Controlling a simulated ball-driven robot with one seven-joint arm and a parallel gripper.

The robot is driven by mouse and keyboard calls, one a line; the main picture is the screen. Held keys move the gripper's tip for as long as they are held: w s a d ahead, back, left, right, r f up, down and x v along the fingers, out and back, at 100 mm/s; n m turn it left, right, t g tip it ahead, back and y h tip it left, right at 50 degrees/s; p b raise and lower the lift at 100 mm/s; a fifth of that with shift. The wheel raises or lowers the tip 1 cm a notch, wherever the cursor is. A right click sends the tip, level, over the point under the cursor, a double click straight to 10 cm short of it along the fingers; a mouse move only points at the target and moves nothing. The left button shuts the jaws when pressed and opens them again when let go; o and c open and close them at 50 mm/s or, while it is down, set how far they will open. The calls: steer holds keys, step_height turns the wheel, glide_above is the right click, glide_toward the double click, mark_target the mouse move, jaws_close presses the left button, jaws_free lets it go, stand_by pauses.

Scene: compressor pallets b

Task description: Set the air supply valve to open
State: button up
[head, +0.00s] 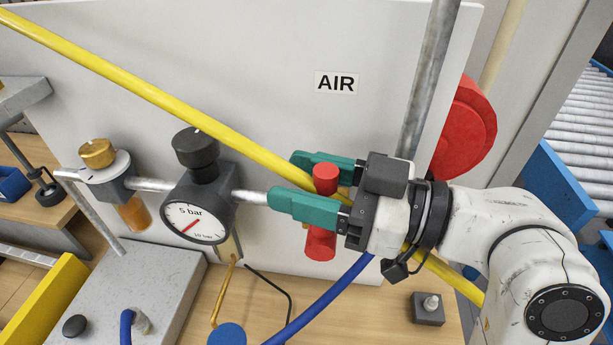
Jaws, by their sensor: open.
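The air supply valve shows as a red handle (325,178) on the metal pipe line, below the "AIR" label (336,82). Its red part runs roughly upright in the picture, across the line of the pipe, and shows again lower down (320,244). My gripper (287,180) has two green fingers and comes in from the right. The fingers are apart, one behind and one in front of the red handle, which shows between them. The front finger hides the handle's middle and the valve body. I cannot tell whether either finger touches it.
A pressure gauge (195,222) with a black knob and a brass-topped filter unit (100,160) sit left on the pipe. A yellow hose (130,85) crosses behind my gripper. A blue hose (325,299) runs below. A red round part (468,130) is right.

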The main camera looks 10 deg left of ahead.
jaws_close()
stand_by(0.3)
